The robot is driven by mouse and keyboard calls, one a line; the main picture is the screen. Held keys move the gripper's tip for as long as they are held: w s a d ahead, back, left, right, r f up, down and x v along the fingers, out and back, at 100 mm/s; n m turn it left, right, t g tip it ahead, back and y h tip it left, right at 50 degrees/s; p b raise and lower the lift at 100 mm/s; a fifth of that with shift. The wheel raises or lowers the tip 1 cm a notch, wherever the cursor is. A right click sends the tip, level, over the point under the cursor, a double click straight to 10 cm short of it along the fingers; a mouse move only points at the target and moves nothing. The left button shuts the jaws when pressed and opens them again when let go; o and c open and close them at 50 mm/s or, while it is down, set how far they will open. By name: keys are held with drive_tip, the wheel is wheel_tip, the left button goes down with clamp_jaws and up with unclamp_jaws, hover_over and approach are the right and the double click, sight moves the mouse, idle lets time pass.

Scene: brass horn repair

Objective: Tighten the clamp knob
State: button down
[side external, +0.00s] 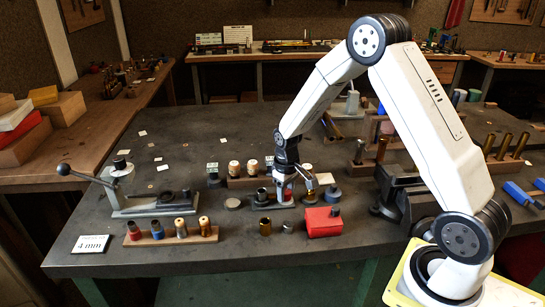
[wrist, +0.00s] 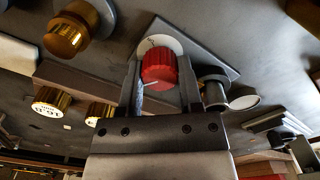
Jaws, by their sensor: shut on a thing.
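The clamp knob is red and ribbed, with a white line on it. In the wrist view the knob (wrist: 159,66) sits between the two fingers of my gripper (wrist: 158,80), which is shut on it. A pale round disc shows behind the knob, on a dark grey plate (wrist: 208,60). In the side view my gripper (side external: 286,183) points down over a small dark fixture near the table's middle. A little of the red knob (side external: 287,193) shows there, and the fingers hide most of it.
A wooden rack (side external: 172,238) holds several small cylinders at front left. A lever press (side external: 150,205) stands left. A dark vise (side external: 395,190) stands close on the right.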

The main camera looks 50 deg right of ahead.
sight(286, 191)
drive_tip(key=shift+m, duration=0.4)
drive_tip(key=shift+c, duration=1.3)
unclamp_jaws()
drive_tip(key=shift+r, duration=0.1)
drive_tip(key=shift+r, duration=3.85)
